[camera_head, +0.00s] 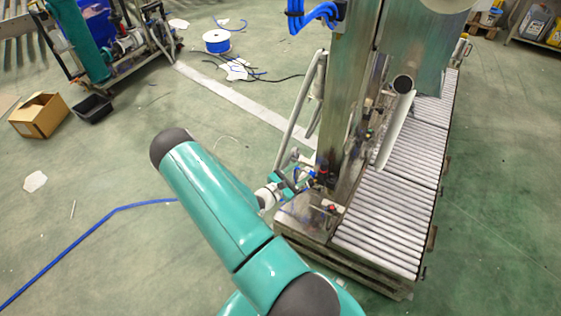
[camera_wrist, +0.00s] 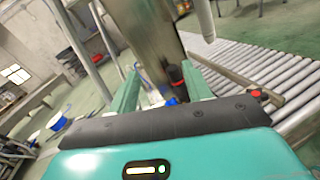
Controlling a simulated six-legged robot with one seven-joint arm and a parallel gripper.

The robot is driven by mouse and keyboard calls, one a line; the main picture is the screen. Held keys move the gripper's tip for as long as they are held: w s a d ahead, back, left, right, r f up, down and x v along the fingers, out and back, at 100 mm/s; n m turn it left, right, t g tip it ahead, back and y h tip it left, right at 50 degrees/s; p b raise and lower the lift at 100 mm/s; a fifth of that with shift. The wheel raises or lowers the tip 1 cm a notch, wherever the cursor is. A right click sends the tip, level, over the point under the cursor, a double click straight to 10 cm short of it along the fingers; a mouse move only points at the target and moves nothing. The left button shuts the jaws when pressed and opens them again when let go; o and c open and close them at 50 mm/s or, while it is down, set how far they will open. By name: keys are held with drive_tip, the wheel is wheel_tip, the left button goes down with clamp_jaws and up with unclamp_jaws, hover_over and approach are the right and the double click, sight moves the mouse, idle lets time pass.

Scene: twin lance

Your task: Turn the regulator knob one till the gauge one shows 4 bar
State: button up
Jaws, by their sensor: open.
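My gripper (camera_head: 296,178) is open beside the steel column, partly hidden by my teal arm. In the wrist view my gripper (camera_wrist: 160,70) shows two teal fingers spread apart. A dark upright knob with a red band (camera_wrist: 177,76), likely the regulator knob, stands just beyond the fingers, nearer the right one. It shows in the head view (camera_head: 322,170) to the right of my gripper. Blue fittings (camera_wrist: 170,101) lie below it. A small pale part (camera_wrist: 155,97) between the fingers may be the gauge; no dial or reading can be made out.
The steel column (camera_head: 346,90) rises behind the knob. A red button or handle (camera_head: 332,208) sits on the machine base to the right. The roller conveyor (camera_head: 385,220) runs along the right. A bent grey tube (camera_head: 300,105) stands left of the column.

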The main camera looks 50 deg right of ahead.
drive_tip(key=w+a+r+m+g+y, duration=0.2)
drive_tip(key=a+r+m, duration=0.5)
drive_tip(key=r, duration=0.4)
drive_tip(key=shift+w+r+g+y, duration=0.25)
drive_tip(key=shift+g+y, duration=0.55)
drive_tip(key=shift+y, duration=0.3)
drive_tip(key=s+a+r+m+t+y, duration=0.2)
drive_tip(key=a+r+t+y, duration=0.4)
drive_tip(key=a+r, duration=0.8)
drive_tip(key=s+a+r+m+t+y, duration=0.3)
drive_tip(key=a+r+t+y, duration=0.3)
drive_tip(key=a+r, duration=0.8)
drive_tip(key=a+m+y, duration=0.1)
drive_tip(key=a, duration=0.6)
drive_tip(key=shift+r+m+y, duration=0.25)
drive_tip(key=shift+m+y, duration=0.05)
drive_tip(key=shift+s, duration=0.1)
